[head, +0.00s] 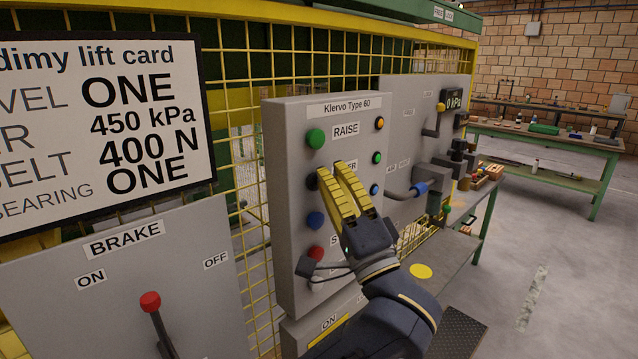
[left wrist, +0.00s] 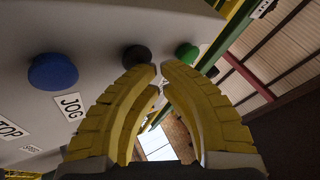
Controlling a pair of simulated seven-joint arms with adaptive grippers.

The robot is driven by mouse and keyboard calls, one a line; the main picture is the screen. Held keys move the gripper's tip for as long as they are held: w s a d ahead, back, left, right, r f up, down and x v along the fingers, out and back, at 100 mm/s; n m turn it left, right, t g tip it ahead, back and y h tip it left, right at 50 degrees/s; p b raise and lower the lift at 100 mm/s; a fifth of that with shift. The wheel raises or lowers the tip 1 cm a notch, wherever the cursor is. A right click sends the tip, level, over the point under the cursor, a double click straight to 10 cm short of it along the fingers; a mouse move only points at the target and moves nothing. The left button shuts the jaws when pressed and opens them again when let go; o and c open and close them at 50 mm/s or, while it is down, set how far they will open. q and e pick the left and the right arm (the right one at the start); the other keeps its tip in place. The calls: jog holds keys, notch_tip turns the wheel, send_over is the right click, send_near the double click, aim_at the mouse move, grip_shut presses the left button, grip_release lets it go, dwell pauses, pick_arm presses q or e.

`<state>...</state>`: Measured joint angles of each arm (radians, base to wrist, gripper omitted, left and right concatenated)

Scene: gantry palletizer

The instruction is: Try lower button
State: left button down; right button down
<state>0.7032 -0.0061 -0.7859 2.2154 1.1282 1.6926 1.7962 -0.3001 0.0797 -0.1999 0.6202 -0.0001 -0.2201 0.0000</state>
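The grey Klervo Type 60 panel (head: 285,200) carries a column of buttons. The black button (head: 311,181) sits below the green RAISE button (head: 315,138), beside a label partly hidden by my fingers and ending in "ER". My left gripper (head: 332,170) has its yellow fingertips together, with nothing between them, just in front of the panel by the black button. In the left wrist view the black button (left wrist: 136,55) is just beyond the fingertips (left wrist: 157,68); I cannot tell whether they touch it. My right gripper is not in view.
Below are a blue button (head: 314,220), labelled JOG in the wrist view, and a red button (head: 316,254). A BRAKE lever with red knob (head: 150,302) stands lower left. A panel with a 0 kPa gauge (head: 454,103) is at right. Yellow mesh fencing (head: 240,90) stands behind.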

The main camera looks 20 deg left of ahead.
pick_arm(q)
jog(key=shift+d, duration=0.1)
jog(key=shift+s+d, duration=0.45)
jog(key=shift+d, duration=0.25)
jog(key=shift+s+d, duration=0.4)
jog(key=shift+d, duration=0.35)
jog(key=shift+s+d, duration=0.4)
jog(key=shift+d, duration=0.3)
jog(key=shift+s+d, duration=0.4)
jog(key=shift+d, duration=0.35)
